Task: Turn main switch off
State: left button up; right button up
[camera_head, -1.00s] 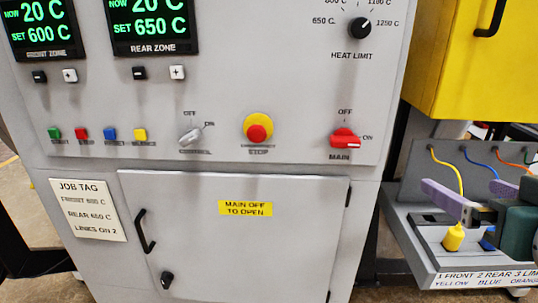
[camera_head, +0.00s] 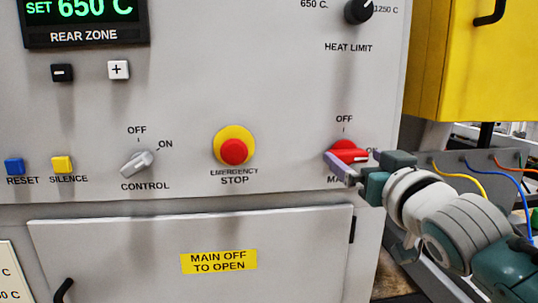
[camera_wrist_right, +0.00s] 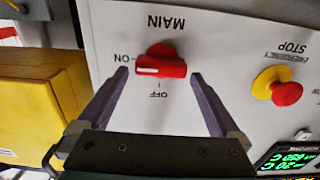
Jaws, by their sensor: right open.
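The red main switch (camera_head: 347,152) is a rotary knob at the lower right of the grey front panel, partly covered by my right gripper (camera_head: 356,162). In the right wrist view, which shows the panel upside down, the main switch (camera_wrist_right: 162,66) has its handle lying level, with its white mark towards ON. My right gripper (camera_wrist_right: 160,76) is open there, with one purple finger on each side of the knob. The fingertips look close to the panel; I cannot tell whether they touch the knob. My left gripper is out of view.
The red emergency stop (camera_head: 233,150) on its yellow base and the grey control knob (camera_head: 138,163) are left of the main switch. A yellow box (camera_head: 463,65) juts out at the right, above coloured cables (camera_head: 465,178). The cabinet door (camera_head: 120,245) below is closed.

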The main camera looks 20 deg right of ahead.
jog(key=shift+x, duration=1.05)
jog(key=c, duration=1.1)
jog(key=shift+c, duration=0.2)
